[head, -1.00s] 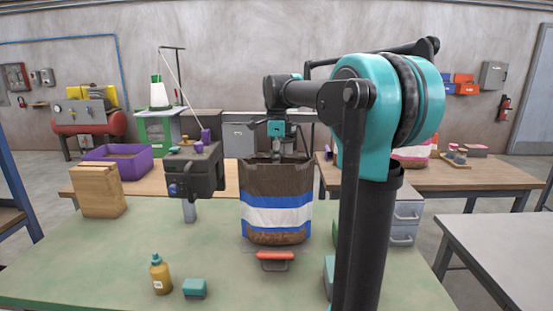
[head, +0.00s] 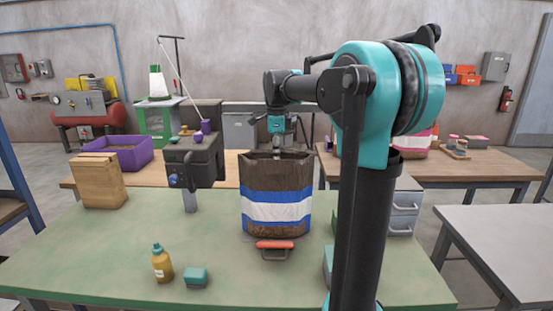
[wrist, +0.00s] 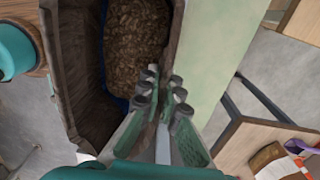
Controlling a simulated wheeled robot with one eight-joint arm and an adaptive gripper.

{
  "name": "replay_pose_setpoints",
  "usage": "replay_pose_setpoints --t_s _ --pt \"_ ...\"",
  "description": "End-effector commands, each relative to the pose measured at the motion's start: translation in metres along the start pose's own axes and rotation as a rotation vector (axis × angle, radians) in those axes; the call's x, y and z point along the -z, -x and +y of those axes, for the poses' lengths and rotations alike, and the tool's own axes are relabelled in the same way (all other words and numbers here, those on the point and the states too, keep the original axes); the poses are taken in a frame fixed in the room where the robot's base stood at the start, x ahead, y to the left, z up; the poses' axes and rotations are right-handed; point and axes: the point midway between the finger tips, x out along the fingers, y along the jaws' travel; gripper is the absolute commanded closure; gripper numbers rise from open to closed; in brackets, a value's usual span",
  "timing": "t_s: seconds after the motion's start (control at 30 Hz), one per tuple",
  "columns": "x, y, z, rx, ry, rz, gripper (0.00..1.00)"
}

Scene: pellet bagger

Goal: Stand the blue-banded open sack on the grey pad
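The blue-banded sack (head: 277,210) is brown with a white band between two blue stripes. It is upright and open-topped on the green table, behind a red-handled tool. In the wrist view, the sack's dark wall (wrist: 85,95) surrounds brown pellets (wrist: 138,40). My gripper (head: 280,150) comes down from above to the sack's top rim. In the wrist view, the closely spaced fingers of my gripper (wrist: 162,85) straddle the near end of the right-hand rim and look closed on it. The exact contact is partly hidden. I cannot make out the grey pad for certain.
The green table (head: 100,250) also holds a black machine (head: 195,162), a cardboard-coloured block (head: 100,182), a yellow bottle (head: 162,264), a teal block (head: 195,277) and the red-handled tool (head: 274,246). A grey table (head: 510,240) at right is bare.

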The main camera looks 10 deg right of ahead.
Motion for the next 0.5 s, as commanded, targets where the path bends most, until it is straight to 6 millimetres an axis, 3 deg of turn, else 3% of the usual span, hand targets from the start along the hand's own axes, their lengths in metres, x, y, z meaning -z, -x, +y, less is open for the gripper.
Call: replay_pose_setpoints --t_s 0.1,0.33,0.5 --pt "0.0000 -0.0026 0.0000 0.000 0.000 0.000 1.00" --pt "0.0000 -0.0025 0.0000 0.000 0.000 0.000 0.71" --pt "0.0000 -0.0026 0.0000 0.000 0.000 0.000 0.71"
